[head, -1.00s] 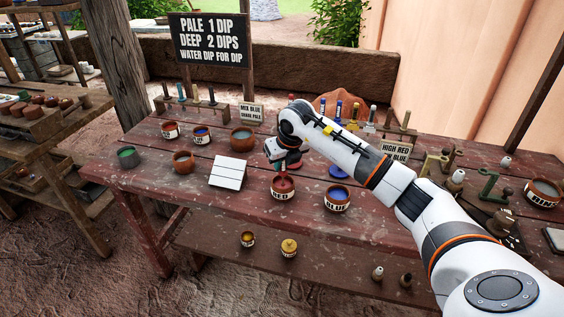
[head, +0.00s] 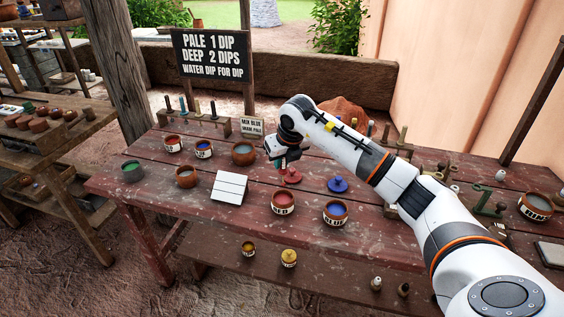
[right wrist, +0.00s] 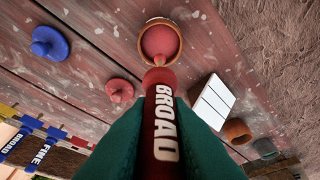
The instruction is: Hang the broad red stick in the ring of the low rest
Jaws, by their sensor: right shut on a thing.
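My right gripper (head: 286,161) is shut on the broad red stick (right wrist: 165,125), whose dark red shaft reads BROAD in the right wrist view. Green fingertips (right wrist: 120,145) close on both sides of it. The stick's far end points toward the red pot (right wrist: 160,42) and overlaps its near rim in that view; in the head view the gripper is behind the pot (head: 283,203). A green stand (head: 488,194) on the right of the table may be the low rest; its ring is too small to make out. My left gripper is not in view.
A red lid (head: 290,176) and a blue lid (head: 337,185) lie near the gripper. A blue pot (head: 335,212), a white tile block (head: 229,187) and several bowls stand around. A yellowish stand (head: 440,168) is behind the green one.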

